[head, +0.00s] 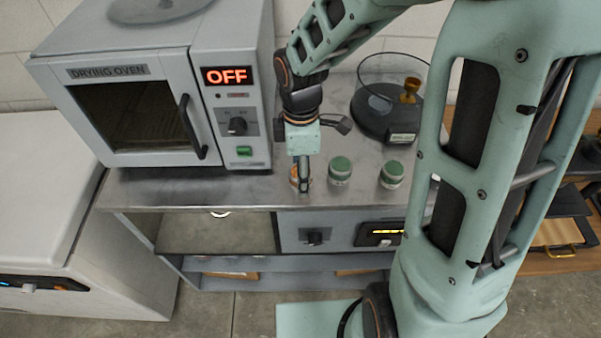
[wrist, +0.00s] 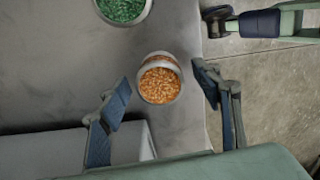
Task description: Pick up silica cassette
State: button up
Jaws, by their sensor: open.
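A small round pale cassette filled with orange beads (wrist: 159,84) stands on the metal bench top, near its front edge. In the wrist view it lies between the two spread fingers of my gripper (wrist: 161,77), with a visible gap on each side. In the head view my gripper (head: 304,187) points down over the orange cassette (head: 294,177), which is mostly hidden behind the fingers. Two similar cassettes with green tops, a nearer one (head: 340,170) and a farther right one (head: 392,174), stand to its right. Green beads (wrist: 122,9) show at the wrist view's top edge.
A drying oven (head: 140,110) with its door shut and display reading OFF stands left of my gripper. A glass-domed vessel (head: 388,105) with a dark base stands behind the green cassettes. The bench's front edge (head: 250,208) is close. A white cabinet (head: 70,200) stands at far left.

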jog(key=c, duration=1.3)
jog(key=shift+r, duration=0.1)
